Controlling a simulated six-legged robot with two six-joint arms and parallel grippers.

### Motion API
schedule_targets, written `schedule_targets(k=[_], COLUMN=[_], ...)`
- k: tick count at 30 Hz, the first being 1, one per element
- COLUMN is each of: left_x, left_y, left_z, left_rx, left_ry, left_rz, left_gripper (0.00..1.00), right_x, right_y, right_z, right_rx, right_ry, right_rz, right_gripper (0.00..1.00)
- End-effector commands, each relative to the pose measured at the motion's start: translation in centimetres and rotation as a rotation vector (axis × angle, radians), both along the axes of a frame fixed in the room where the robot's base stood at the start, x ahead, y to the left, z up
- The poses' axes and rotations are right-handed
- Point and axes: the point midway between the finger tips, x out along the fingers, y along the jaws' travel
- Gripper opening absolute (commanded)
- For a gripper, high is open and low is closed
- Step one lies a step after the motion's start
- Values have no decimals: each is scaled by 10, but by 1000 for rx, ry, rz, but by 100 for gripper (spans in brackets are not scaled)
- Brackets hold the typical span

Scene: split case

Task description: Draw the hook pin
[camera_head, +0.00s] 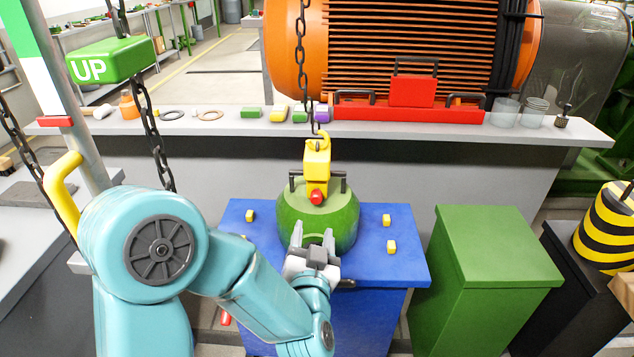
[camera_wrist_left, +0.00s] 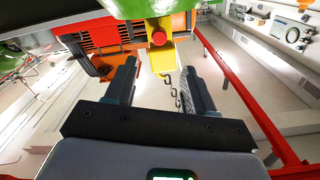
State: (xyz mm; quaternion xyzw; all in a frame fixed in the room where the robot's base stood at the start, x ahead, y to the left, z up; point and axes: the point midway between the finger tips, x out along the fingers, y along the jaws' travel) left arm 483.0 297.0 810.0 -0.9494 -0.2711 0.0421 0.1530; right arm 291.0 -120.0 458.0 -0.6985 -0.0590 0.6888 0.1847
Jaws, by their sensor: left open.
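The hook pin has a round red end (camera_head: 317,197) on the front of the yellow hook block (camera_head: 317,165). The block hangs on a dark chain (camera_head: 301,60) and sits at the top of the round green case (camera_head: 340,222), between its dark handles. The case stands on a blue stand (camera_head: 408,266). My left gripper (camera_head: 313,236) is open and empty, in front of the case and below the pin. In the left wrist view the red pin end (camera_wrist_left: 158,38) and yellow block (camera_wrist_left: 161,60) lie ahead, between and beyond the open fingers (camera_wrist_left: 158,85). My right gripper is not in view.
Small yellow blocks (camera_head: 391,247) sit on the blue stand's top. A green box (camera_head: 490,250) stands to the right. Behind runs a grey ledge (camera_head: 400,128) with a red tool holder (camera_head: 411,92) and jars. A green UP block (camera_head: 112,60) hangs on a chain at left.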

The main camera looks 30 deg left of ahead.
Motion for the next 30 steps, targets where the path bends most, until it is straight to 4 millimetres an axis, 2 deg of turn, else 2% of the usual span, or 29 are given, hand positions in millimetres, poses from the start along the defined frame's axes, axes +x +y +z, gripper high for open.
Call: schedule_targets(k=[1,3,9,15,21,28,29,30], left_x=[1,16,58,86,96,96,96,96], left_y=[1,10,34,50,56,56,56,56], left_z=[7,1,1,0,-1,-1,-1,-1], left_rx=[-4,-8,-6,-6,-5,-6,-6,-6], left_ry=[7,-1,0,-1,-1,0,0,0], left_rz=[-4,0,-2,-4,-7,-6,-6,-6], left_gripper=[54,54,54,54,54,54,47,34], right_x=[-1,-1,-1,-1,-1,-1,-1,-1], right_y=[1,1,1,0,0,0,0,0], right_z=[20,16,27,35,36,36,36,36], right_rx=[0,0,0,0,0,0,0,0], right_ry=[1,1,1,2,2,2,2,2], right_rz=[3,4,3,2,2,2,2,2], right_gripper=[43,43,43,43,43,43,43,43])
